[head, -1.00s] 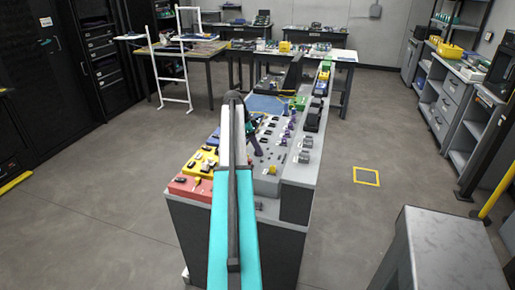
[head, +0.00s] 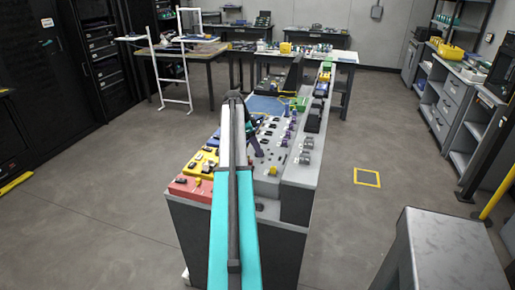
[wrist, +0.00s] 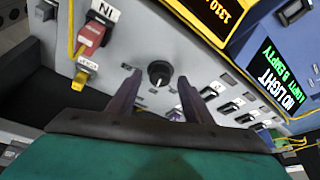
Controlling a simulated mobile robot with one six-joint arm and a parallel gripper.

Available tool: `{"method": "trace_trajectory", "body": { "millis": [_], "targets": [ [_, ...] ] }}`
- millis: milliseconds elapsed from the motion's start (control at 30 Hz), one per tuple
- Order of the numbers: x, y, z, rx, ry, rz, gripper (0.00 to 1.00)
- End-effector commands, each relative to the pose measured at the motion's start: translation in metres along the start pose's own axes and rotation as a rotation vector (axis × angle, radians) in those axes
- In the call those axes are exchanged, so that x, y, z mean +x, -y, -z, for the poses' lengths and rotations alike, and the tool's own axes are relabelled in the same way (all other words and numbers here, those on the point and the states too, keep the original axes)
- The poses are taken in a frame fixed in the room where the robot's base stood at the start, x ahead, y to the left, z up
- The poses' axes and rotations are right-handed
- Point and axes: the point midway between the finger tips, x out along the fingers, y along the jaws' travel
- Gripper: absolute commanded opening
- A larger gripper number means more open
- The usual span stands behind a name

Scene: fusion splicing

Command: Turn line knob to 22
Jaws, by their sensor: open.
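In the wrist view a round black knob (wrist: 159,73) with a light pointer mark sits on a grey panel (wrist: 125,50). My gripper (wrist: 160,82) is open, with one dark finger on each side of the knob and a gap to it on both sides. I cannot tell how far the fingertips are above the panel. The small print near the knob is too small to read. In the head view my arm covers part of the long console (head: 240,212), and my gripper (head: 256,152) shows small and dark over its panel.
Beside the knob are a red connector (wrist: 92,35) with a yellow plug, a row of dark switches (wrist: 232,106), a yellow-framed orange display (wrist: 215,18) and a screen reading "NO LIGHT" (wrist: 268,70). A grey-topped bench (head: 445,240) stands at the right.

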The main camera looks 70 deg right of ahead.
Motion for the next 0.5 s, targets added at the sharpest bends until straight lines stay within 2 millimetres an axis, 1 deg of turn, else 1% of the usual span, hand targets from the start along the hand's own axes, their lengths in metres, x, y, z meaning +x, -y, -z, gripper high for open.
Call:
{"method": "trace_trajectory", "body": {
  "millis": [267,500],
  "targets": [
    [-0.027,0.001,-0.001,-0.001,0.0,0.002,0.46],
    [-0.063,0.002,0.0,0.0,0.0,0.004,0.46]
  ]
}}
